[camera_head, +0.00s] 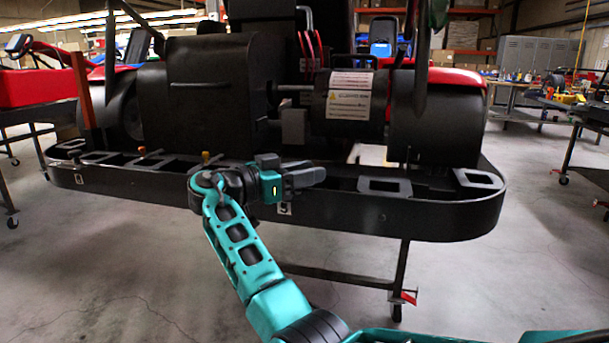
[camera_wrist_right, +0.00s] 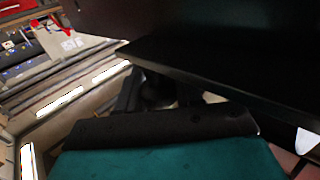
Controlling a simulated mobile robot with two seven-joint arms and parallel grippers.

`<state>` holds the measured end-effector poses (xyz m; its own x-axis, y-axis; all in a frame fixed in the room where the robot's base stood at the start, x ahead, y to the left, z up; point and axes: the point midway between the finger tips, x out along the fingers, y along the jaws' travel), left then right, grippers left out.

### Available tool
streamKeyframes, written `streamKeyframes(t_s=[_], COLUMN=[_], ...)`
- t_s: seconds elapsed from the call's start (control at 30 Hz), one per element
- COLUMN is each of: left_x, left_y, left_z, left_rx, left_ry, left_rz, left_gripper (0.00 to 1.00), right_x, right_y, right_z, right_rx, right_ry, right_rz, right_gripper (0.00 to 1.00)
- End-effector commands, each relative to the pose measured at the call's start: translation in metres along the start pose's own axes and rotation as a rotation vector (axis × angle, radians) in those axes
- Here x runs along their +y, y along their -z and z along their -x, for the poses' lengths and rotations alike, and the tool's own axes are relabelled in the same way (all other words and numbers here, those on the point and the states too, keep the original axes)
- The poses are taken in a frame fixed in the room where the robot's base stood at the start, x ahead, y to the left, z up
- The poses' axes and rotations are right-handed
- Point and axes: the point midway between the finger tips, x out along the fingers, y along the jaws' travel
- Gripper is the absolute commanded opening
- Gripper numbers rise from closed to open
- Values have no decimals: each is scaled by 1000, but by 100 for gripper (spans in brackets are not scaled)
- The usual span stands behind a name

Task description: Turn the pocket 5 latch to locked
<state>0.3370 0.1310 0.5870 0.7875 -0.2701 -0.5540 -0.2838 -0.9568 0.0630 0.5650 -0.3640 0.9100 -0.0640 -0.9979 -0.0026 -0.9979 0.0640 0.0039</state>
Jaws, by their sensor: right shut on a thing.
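The kart's black bumper tray (camera_head: 370,222) runs across the head view, with a row of pockets along its top. My right gripper (camera_head: 308,178) lies nearly level at the middle of this tray, fingers pointing right. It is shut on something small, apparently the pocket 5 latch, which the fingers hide. I cannot read which way that latch is turned. In the right wrist view the dark fingers (camera_wrist_right: 160,94) are partly covered by a black panel edge (camera_wrist_right: 225,75), and the held part is not clear. My left gripper is not in view.
Small orange knobs (camera_head: 206,156) stand on the tray left of my gripper. Open square pockets (camera_head: 385,186) lie to its right. A black box (camera_head: 210,90) and a labelled cylinder (camera_head: 350,100) rise just behind. The floor (camera_head: 500,290) in front is clear beside the stand leg (camera_head: 401,275).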

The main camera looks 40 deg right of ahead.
Motion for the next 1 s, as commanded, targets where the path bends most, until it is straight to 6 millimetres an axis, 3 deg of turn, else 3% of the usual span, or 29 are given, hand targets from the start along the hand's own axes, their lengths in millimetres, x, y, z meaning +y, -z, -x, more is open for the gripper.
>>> streamKeyframes(t_s=[0.57,0.6,0.8,1.0], left_x=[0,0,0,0], left_y=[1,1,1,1], left_z=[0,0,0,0], left_rx=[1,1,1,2], left_ry=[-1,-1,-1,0], left_rz=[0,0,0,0], left_gripper=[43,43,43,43], right_x=[0,0,0,0], right_y=[8,8,6,4], right_z=[-3,-3,-2,-1], right_rx=[13,13,9,6], right_ry=[-31,-31,-31,-30], right_rz=[-12,-13,-10,-6], right_gripper=[5,38,58,58])
